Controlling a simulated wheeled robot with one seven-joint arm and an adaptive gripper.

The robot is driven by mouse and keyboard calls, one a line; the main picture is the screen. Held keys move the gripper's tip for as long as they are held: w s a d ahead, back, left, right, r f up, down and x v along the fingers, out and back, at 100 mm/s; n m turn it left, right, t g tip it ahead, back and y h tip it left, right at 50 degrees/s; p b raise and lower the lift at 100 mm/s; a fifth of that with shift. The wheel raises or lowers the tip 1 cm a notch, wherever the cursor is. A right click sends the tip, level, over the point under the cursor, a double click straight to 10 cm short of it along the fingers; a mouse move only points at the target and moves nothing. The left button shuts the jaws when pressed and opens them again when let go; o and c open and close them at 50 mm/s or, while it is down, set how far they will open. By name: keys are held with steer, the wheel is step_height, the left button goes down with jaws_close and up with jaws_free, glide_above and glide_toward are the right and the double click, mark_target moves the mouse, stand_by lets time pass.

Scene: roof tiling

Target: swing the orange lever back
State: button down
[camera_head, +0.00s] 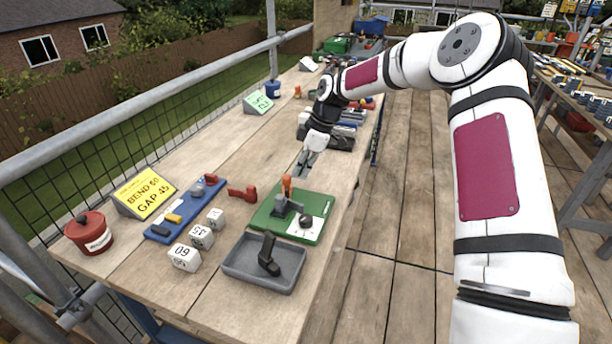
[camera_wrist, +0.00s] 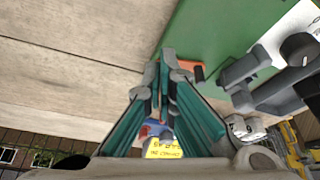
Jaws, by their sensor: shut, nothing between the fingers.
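The orange lever (camera_head: 287,186) stands upright on a grey bending fixture (camera_head: 285,205), which sits on a green base plate (camera_head: 266,222). My gripper (camera_head: 303,168) is shut and empty, pointing down just beyond the lever. In the wrist view the closed fingertips (camera_wrist: 167,56) are at the plate's edge. The orange lever (camera_wrist: 197,73) shows right beside them, partly hidden by the finger. I cannot tell whether they touch. The grey fixture (camera_wrist: 250,75) is to the right.
A grey tray (camera_head: 240,270) with a dark tool lies in front of the plate. White number blocks (camera_head: 201,237), a blue strip (camera_head: 186,212), a red clamp (camera_head: 243,193) and a yellow sign (camera_head: 145,193) stand to the left. Dark bins (camera_head: 330,137) stand behind my gripper.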

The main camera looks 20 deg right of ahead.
steer(key=shift+w+a, duration=0.3)
steer(key=shift+a+b, duration=0.1)
steer(key=shift+b, duration=0.2)
stand_by(0.3)
